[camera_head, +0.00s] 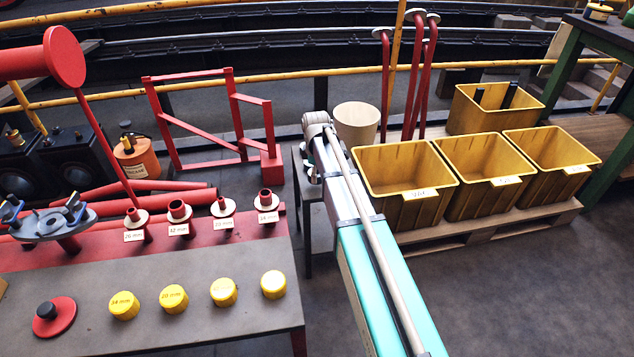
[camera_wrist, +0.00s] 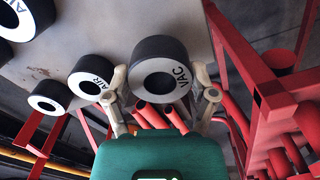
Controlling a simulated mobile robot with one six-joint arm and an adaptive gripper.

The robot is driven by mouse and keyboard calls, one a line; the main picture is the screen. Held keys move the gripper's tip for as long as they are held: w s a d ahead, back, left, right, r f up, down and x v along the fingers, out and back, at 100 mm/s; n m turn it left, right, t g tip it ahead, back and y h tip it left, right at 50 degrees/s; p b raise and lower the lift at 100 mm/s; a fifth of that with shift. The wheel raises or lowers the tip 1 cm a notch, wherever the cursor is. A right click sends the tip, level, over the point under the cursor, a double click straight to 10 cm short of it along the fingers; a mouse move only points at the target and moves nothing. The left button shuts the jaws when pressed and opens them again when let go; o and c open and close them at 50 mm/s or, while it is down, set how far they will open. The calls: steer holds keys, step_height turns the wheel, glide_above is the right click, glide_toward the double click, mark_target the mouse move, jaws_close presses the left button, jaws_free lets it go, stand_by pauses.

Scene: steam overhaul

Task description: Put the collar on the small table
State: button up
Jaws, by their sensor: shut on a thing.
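In the wrist view, my gripper (camera_wrist: 164,86) has its two pale fingers on either side of a black collar (camera_wrist: 160,47) with a white ring face marked VAC. It is shut on this collar. Two smaller black collars marked AIR, a middle one (camera_wrist: 92,76) and a farther one (camera_wrist: 50,95), sit to the left by a grey surface (camera_wrist: 120,22). I cannot tell whether the held collar touches that surface. In the head view, a small dark table (camera_head: 304,185) shows partly behind my arm. My gripper and the held collar are hidden there.
A red frame (camera_wrist: 250,75) stands close on the right in the wrist view. In the head view, yellow bins (camera_head: 405,180) stand right of my arm. A grey bench (camera_head: 200,325) with yellow caps is at left. A beige cylinder (camera_head: 357,122) stands beyond my wrist.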

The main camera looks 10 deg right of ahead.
mark_target(316, 186)
steer(key=shift+f+b, duration=1.25)
steer(key=shift+f, duration=0.3)
steer(key=shift+f, duration=0.15)
steer(key=o, duration=1.2)
steer(key=shift+r, duration=0.25)
step_height(316, 186, up, 12)
steer(key=p, duration=1.2)
